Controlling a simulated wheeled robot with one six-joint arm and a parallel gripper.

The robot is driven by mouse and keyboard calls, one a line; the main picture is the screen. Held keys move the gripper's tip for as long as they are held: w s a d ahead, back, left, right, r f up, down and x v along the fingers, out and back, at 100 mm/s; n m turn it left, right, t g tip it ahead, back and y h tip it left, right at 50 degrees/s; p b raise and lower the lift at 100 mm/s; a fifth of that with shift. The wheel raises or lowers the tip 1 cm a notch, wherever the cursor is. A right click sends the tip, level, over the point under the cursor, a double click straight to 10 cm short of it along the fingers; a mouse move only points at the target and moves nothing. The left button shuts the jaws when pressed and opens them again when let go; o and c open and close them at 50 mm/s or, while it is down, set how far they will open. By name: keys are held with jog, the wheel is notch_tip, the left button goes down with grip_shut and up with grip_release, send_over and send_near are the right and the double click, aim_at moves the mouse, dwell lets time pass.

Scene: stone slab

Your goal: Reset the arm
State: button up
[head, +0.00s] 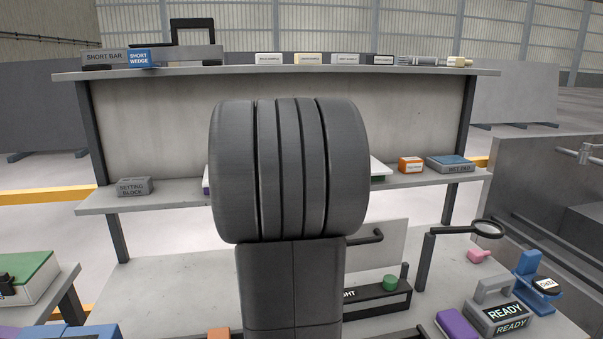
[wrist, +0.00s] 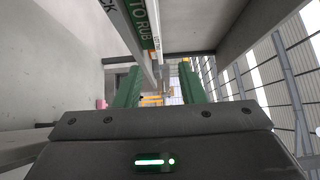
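My gripper (wrist: 160,82) shows in the wrist view with its two green fingers apart and nothing between them. Past the fingertips is a blurred, distant background. In the head view, a large dark grey part of my arm stands upright in the middle and covers the centre of the shelves. The gripper itself is hidden there.
The upper shelf (head: 240,73) carries a short bar (head: 103,58), a blue short wedge (head: 139,58) and small labelled blocks. The middle shelf (head: 180,199) holds a setting block (head: 134,187) and a wet pad (head: 450,164). A magnifier (head: 487,229) stands at lower right.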

jog(key=p+x, duration=0.2)
jog(key=x, duration=1.1)
jog(key=shift+w+d+p, duration=0.15)
jog(key=shift+w+p, duration=0.1)
jog(key=shift+p, duration=0.05)
jog(key=shift+w+r, duration=0.1)
jog(key=shift+r, duration=0.15)
jog(key=shift+r+p, duration=0.2)
jog(key=shift+p, duration=0.15)
jog(key=shift+f, duration=0.1)
